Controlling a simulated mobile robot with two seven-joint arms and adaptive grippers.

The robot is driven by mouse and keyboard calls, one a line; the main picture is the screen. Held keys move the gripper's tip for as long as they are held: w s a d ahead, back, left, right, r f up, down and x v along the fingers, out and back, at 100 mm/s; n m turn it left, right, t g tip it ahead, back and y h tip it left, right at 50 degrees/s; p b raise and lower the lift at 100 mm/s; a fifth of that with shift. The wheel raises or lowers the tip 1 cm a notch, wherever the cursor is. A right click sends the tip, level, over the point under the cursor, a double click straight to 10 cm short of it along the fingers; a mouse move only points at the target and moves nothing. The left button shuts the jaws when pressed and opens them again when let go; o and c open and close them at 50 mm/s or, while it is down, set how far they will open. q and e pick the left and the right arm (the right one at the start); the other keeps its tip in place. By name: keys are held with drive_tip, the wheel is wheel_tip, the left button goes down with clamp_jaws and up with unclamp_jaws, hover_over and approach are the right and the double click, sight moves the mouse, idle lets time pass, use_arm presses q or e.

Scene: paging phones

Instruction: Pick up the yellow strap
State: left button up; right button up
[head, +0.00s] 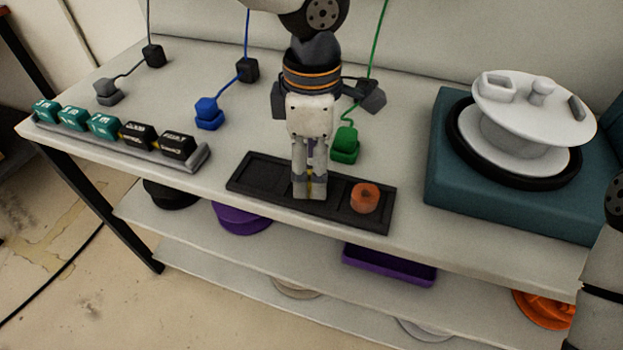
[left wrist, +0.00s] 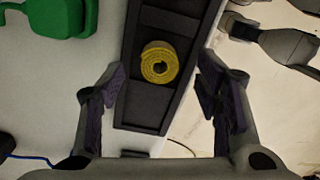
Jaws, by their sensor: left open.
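The yellow strap (left wrist: 160,62) is a rolled coil lying in a compartment of the dark tray (left wrist: 148,118) in the left wrist view. In the head view only a small bit of yellow shows between the fingers of my left gripper (head: 310,188); the rest is hidden. My left gripper is open and points down over the dark tray (head: 268,172). In the left wrist view its fingers (left wrist: 161,90) stand apart on either side of the tray, with the coil between and slightly beyond them. My right gripper does not show.
An orange coil (head: 364,197) lies in the tray's right part. A green block (head: 345,146) with a cord stands behind the tray. A blue block (head: 208,113) and a rack of labelled blocks (head: 120,142) are at left. A white round device (head: 520,110) sits on a teal base at right.

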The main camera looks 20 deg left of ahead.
use_arm(q)
wheel_tip(320, 180, down, 2)
drive_tip(key=shift+f, duration=0.15)
drive_tip(key=c, duration=0.9)
